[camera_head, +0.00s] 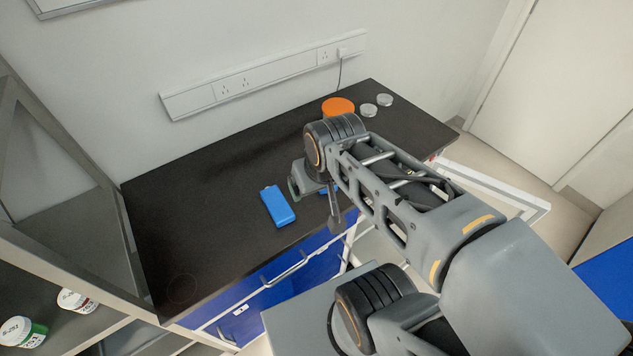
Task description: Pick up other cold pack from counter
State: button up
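A blue cold pack (277,206) lies flat on the dark counter (190,225), left of my gripper, with its full top in view. A second small blue patch (323,191) shows beside my gripper. It may be another cold pack, but my wrist and gripper hide most of it. My gripper (334,213) hangs over the front part of the counter, a little right of the fully visible pack and apart from it. A grey finger points down, and I cannot tell if the fingers are open or shut or touch the blue patch.
An orange round item (338,107) and two small pale discs (369,110) lie at the back right of the counter. A socket rail (265,75) runs along the wall. A grey-framed cabinet (62,190) borders the left. The left half of the counter is clear.

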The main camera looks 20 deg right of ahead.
aim_at(282, 214)
jog(key=k, duration=0.5)
jog(key=z, duration=2.2)
jog(key=k, duration=1.3)
jog(key=u, duration=1.75)
jog(key=i, duration=0.5)
